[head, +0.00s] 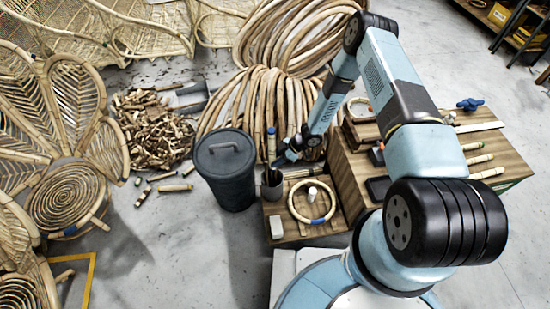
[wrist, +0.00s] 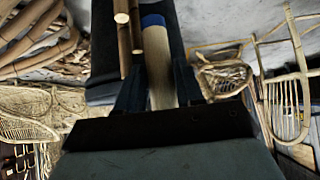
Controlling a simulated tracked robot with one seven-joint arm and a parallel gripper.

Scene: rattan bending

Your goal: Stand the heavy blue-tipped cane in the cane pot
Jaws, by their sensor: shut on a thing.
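The blue-tipped cane (head: 271,146) stands about upright, its blue band near the top. It also shows in the wrist view (wrist: 158,62), between the two fingers. My gripper (head: 283,158) is shut on it, and the fingers also show in the wrist view (wrist: 158,88). The cane pot (head: 271,187), a dark grey cup, stands on the low wooden table (head: 290,238), directly below the cane in the head view. I cannot tell whether the cane's lower end is inside the pot or above it.
A lidded dark bin (head: 228,178) stands just left of the low table. A cane ring (head: 329,214), a small white bottle (head: 312,194) and a white block (head: 276,228) are on that table. The taller workbench (head: 345,180) is to the right; coiled rattan (head: 255,100) is behind.

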